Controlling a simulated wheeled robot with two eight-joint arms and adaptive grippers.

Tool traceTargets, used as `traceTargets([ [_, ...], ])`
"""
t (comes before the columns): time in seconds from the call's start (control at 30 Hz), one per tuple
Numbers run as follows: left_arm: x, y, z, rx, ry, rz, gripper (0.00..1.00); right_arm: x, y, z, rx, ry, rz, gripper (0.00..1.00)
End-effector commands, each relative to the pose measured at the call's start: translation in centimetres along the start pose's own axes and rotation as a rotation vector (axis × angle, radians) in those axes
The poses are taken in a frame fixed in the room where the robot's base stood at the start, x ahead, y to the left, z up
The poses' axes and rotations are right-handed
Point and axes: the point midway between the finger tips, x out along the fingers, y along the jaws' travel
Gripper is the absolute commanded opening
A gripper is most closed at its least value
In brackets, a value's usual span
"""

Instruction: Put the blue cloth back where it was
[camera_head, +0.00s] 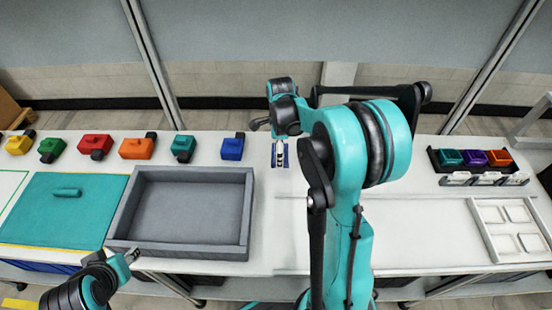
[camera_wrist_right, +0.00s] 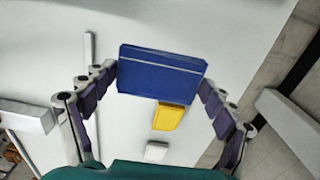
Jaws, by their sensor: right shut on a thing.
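My right gripper (camera_head: 280,158) is over the back of the white table, right of the coloured row. In the right wrist view, a blue folded-looking piece (camera_wrist_right: 160,76), which I take for the blue cloth, spans the space between the fingertips of my right gripper (camera_wrist_right: 160,82). The gripper is shut on it. In the head view the cloth is hard to make out at the fingers. My left gripper (camera_head: 132,256) is low at the front left, by the grey tray's front corner; its finger gap is not clear.
A grey open tray (camera_head: 245,215) stands empty at centre left, beside a teal lid (camera_head: 60,215). Several coloured blocks, including a blue one (camera_head: 232,149), line the back. A rack with coloured bins (camera_head: 475,160) and a white tray (camera_head: 490,243) stand right. A yellow piece (camera_wrist_right: 168,117) appears below the cloth.

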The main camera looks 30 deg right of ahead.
Motion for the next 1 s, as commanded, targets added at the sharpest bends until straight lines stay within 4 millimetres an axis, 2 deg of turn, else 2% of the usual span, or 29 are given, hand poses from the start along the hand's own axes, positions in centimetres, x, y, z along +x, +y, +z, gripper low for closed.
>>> traceTargets([
  [0.03, 0.5, 0.0, 0.4, 0.0, 0.0, 0.0, 0.4, 1.0, -1.0, 0.5, -0.001, 0.0, 0.0, 0.49],
  [0.1, 0.8, 0.0, 0.6, 0.0, 0.0, 0.0, 0.4, 1.6, -2.1, 1.0, 0.0, 0.0, 0.0, 0.49],
  [0.27, 1.0, 0.0, 0.7, 0.0, 0.0, 0.0, 0.4, 2.3, -3.3, 1.6, 0.001, 0.0, 0.0, 0.49],
  [0.37, 1.2, 0.0, 0.9, 0.0, 0.0, 0.0, 0.4, 2.9, -3.5, 1.7, 0.001, 0.0, 0.0, 0.49],
  [0.6, 2.5, 0.0, 1.8, 0.0, 0.0, 0.0, 0.4, 6.3, -3.5, 1.7, 0.001, 0.0, 0.0, 0.49],
  [1.0, 2.7, 0.0, 1.9, 0.0, 0.0, 0.0, 0.4, 6.7, -3.4, 1.7, 0.001, 0.0, 0.0, 0.49],
])
